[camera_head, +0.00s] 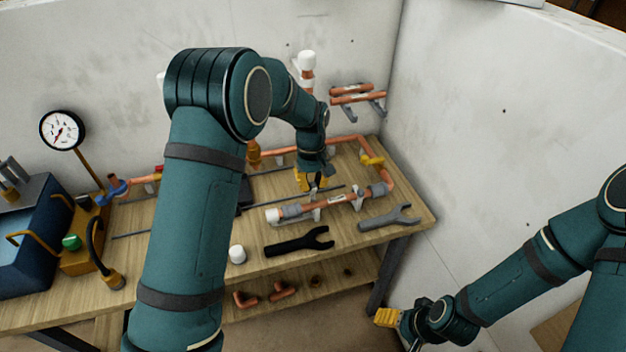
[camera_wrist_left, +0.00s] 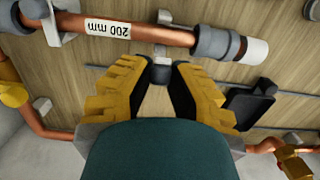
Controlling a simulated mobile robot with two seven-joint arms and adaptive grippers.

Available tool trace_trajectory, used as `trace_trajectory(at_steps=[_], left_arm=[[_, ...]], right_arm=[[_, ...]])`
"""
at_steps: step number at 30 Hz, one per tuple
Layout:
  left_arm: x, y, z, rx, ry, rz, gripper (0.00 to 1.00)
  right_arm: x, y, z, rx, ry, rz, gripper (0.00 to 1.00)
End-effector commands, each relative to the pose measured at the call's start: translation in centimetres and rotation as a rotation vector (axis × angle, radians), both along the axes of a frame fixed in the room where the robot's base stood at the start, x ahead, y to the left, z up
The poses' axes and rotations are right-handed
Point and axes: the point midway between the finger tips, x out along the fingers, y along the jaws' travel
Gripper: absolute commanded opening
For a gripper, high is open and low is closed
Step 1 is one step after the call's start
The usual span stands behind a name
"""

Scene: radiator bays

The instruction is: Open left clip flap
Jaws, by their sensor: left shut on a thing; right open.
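A copper pipe (camera_head: 335,200) labelled "200 mm", with grey fittings and a white end, lies in clips on the wooden bench. It also shows in the left wrist view (camera_wrist_left: 150,33). The left clip (camera_head: 316,214) is pale and sits under the pipe; in the wrist view its upper part (camera_wrist_left: 164,18) shows beyond my fingertips. My left gripper (camera_head: 312,184) points down just behind the pipe. Its yellow fingers (camera_wrist_left: 161,72) are shut on a small grey piece, apparently the clip's flap. The right clip (camera_head: 358,199) stands farther along. My right gripper (camera_head: 388,318) is open and empty, low beside the bench.
A black wrench (camera_head: 298,243) and a grey wrench (camera_head: 389,219) lie in front of the pipe. A white cap (camera_head: 237,254) stands to their left. Copper piping (camera_head: 376,154) runs behind. A gauge (camera_head: 62,129) and blue box (camera_head: 38,235) stand at the left.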

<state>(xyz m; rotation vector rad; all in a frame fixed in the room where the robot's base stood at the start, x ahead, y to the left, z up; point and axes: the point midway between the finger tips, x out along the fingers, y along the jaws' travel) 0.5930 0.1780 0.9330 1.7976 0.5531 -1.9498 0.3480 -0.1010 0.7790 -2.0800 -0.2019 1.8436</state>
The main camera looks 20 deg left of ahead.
Motion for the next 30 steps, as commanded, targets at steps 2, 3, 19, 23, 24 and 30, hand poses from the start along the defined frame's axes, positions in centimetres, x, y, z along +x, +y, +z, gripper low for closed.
trace_trajectory(at_steps=[2, 3, 19, 23, 24, 30], left_arm=[[0.3, 0.4, 0.3, -0.034, 0.054, 0.006, 0.0], [0.4, 0.5, 0.3, -0.052, 0.082, 0.005, 0.0], [1.2, 1.0, -0.3, -0.174, 0.255, 0.001, 0.0], [1.2, 0.9, -0.4, -0.173, 0.255, 0.001, 0.0], [1.2, 0.9, -0.4, -0.173, 0.255, 0.001, 0.0], [1.2, 0.9, -0.3, -0.173, 0.254, 0.001, 0.49]], right_arm=[[0.4, -0.1, 1.7, -0.002, -0.008, -0.006, 0.73], [0.5, -0.1, 2.2, -0.002, -0.012, -0.009, 0.73], [1.4, -0.3, 4.1, -0.007, -0.032, -0.024, 0.73], [1.4, -0.3, 4.1, -0.007, -0.032, -0.024, 0.73], [1.4, -0.3, 4.1, -0.007, -0.032, -0.024, 0.73], [1.4, -0.3, 4.1, -0.007, -0.032, -0.024, 0.73]])
